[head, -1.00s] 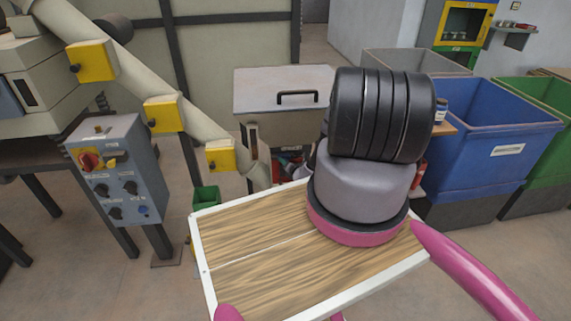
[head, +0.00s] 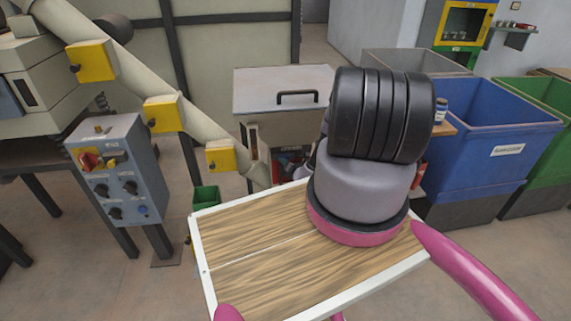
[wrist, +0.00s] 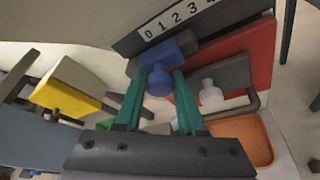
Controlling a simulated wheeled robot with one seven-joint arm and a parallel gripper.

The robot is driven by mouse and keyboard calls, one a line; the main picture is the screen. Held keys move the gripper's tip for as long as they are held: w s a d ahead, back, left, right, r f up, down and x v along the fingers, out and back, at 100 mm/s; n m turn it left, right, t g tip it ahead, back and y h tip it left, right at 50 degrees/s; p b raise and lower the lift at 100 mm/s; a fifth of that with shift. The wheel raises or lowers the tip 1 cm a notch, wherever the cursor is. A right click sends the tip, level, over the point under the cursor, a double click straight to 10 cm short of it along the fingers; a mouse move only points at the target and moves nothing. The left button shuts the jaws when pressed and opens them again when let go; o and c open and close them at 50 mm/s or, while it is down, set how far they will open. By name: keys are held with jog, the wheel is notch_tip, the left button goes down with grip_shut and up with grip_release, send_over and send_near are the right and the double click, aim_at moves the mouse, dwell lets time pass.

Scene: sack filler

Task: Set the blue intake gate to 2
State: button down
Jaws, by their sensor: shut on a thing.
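In the wrist view, my gripper (wrist: 160,76) has its two teal fingers shut on the round knob of the blue intake gate (wrist: 161,80). The gate's blue block lies across a dark plate. A white number strip (wrist: 178,17) with 0, 1, 2, 3 and 4 showing runs along the plate, beyond the block. The block lies beside the low numbers, about 0 to 1; I cannot read the exact setting at this slant. In the head view, my arm hides the gripper and the gate.
In the wrist view, a yellow box (wrist: 65,88) is left of my fingers and an orange tray (wrist: 255,140) is lower right. In the head view, a control box (head: 118,170) and sloping pipe with yellow boxes stand left, a lidded bin (head: 280,88) behind, and a blue bin (head: 490,140) right.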

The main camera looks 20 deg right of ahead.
dwell(0.3)
jog(key=d, duration=0.2)
jog(key=s+d, duration=0.1)
jog(key=d, duration=0.1)
jog(key=shift+s, duration=0.1)
jog(key=c, duration=0.5)
grip_release()
jog(key=v, duration=1)
jog(key=shift+s, duration=0.35)
jog(key=shift+r, duration=0.2)
